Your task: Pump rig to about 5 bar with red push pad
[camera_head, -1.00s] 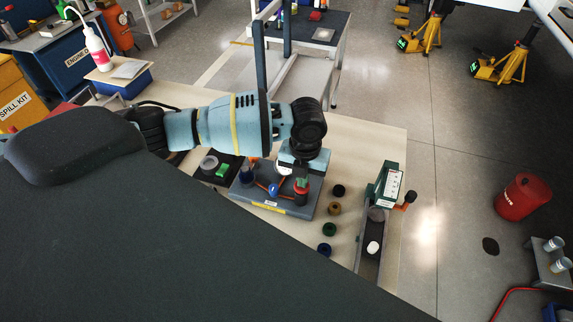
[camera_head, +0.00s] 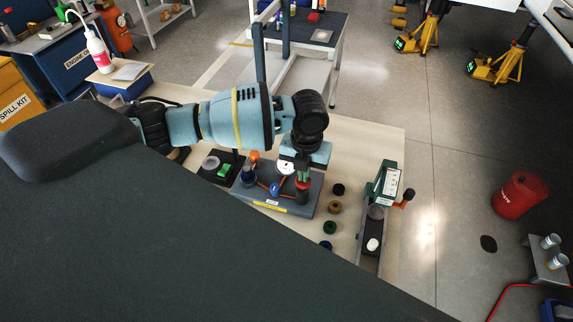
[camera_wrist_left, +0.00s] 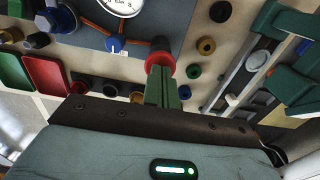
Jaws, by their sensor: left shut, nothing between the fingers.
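The pump rig (camera_head: 270,205) is a grey plate on the bench, with a white dial gauge (camera_head: 285,167), a blue knob (camera_head: 275,190) and a dark cylinder topped by the red push pad (camera_head: 303,183). My left gripper (camera_head: 302,175) is shut and empty, pointing down at the pad. In the left wrist view its green fingers (camera_wrist_left: 162,84) overlap the red pad (camera_wrist_left: 160,65); touching or just above, I cannot tell. The gauge (camera_wrist_left: 110,5) is cut off by the top edge there, and its reading is not legible. My right gripper is not in view.
Several round caps (camera_head: 334,208) lie right of the rig. A green-framed device (camera_head: 385,185) with an orange knob stands further right. A black tray with a green block (camera_head: 224,170) lies left of the rig. My dark body hides the near bench.

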